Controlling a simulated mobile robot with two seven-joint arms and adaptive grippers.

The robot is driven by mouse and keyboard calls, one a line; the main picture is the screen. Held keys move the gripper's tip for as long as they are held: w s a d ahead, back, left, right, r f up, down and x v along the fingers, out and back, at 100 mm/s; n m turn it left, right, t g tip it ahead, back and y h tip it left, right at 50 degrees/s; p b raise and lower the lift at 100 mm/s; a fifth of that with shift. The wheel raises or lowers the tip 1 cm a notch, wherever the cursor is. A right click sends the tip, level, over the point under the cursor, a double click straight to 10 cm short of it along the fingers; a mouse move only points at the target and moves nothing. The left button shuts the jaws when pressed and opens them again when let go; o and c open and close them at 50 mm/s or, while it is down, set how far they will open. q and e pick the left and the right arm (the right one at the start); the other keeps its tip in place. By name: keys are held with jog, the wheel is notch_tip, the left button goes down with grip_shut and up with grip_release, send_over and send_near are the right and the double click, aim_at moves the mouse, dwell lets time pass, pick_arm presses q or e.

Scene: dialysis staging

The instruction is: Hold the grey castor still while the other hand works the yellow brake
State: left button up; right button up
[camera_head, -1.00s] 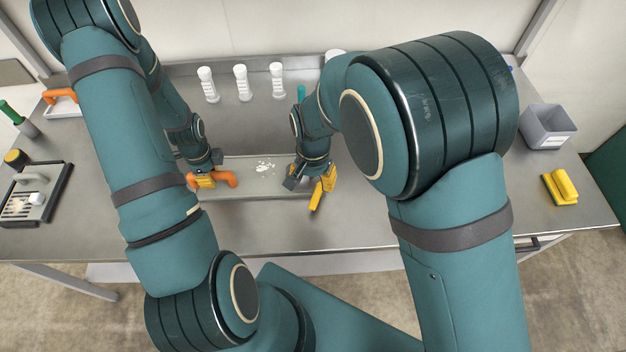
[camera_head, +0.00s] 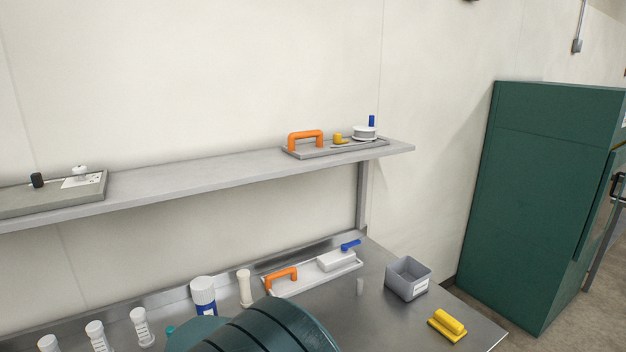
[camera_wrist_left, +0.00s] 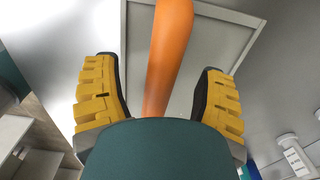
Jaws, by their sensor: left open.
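In the left wrist view my left gripper (camera_wrist_left: 159,88) is open. Its two yellow-padded fingers stand on either side of an orange bar (camera_wrist_left: 170,50), with a gap on both sides. In the head view a tray (camera_head: 310,153) on the wall shelf carries an orange handle, a small yellow part (camera_head: 337,139) and a round pale grey piece (camera_head: 364,132) with a blue peg behind it. I cannot tell whether these are the brake and castor. Neither gripper shows in the head view; my right gripper is out of sight.
On the steel table stand a white tray (camera_head: 312,280) with an orange handle, a grey bin (camera_head: 408,279) and a yellow block (camera_head: 447,325). Several white bottles line the back left. The shelf (camera_head: 220,172) overhangs the table's rear. A green cabinet (camera_head: 545,200) stands at right.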

pick_arm(q)
jog(key=shift+r+p, duration=2.7)
jog(key=shift+r, duration=1.3)
jog(key=shift+f, duration=0.1)
